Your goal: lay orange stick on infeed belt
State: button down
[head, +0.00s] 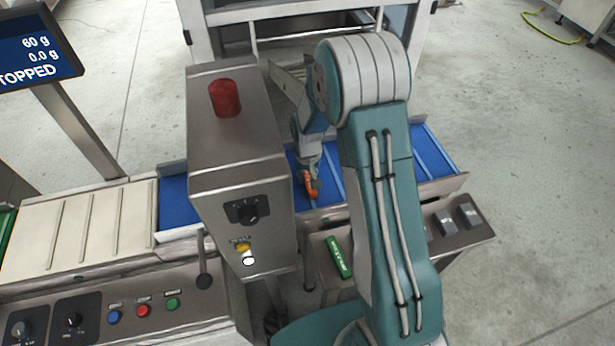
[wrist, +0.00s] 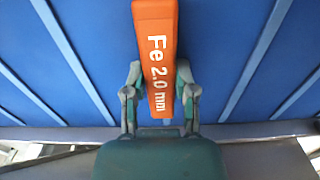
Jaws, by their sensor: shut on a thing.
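The orange stick (wrist: 156,45), printed "Fe 2,0 mm", is between the fingers of my gripper (wrist: 160,95) in the wrist view. The gripper is shut on its lower end, and the stick points away from the palm. Behind it is the blue infeed belt (wrist: 90,40) with lighter cross bars. In the head view my gripper (head: 309,180) is over the blue belt (head: 430,150), right of the grey control box. A small part of the orange stick (head: 311,188) shows there. I cannot tell whether the stick touches the belt.
The grey control box (head: 235,145) with a red knob (head: 225,98) stands close left of my gripper. A green stick (head: 339,257) lies on a metal shelf (head: 390,248) in front, with grey blocks (head: 468,213) at its right. A display (head: 35,50) reads "STOPPED".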

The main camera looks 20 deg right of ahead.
aim_at(307, 176)
jog(key=shift+a+f, duration=0.1)
jog(key=shift+f, duration=0.15)
jog(key=shift+c, duration=2.1)
grip_release()
notch_tip(307, 176, up, 12)
jog(key=s+r+t, duration=0.3)
jog(key=s+r, duration=0.7)
jog(key=r, duration=0.4)
jog(key=s+r+t, duration=0.1)
jog(key=s+r, duration=0.2)
jog(key=s, duration=0.4)
jog(key=s+r+t, duration=0.1)
jog(key=s+r, duration=0.2)
jog(key=s, duration=0.5)
jog(key=shift+t, duration=0.3)
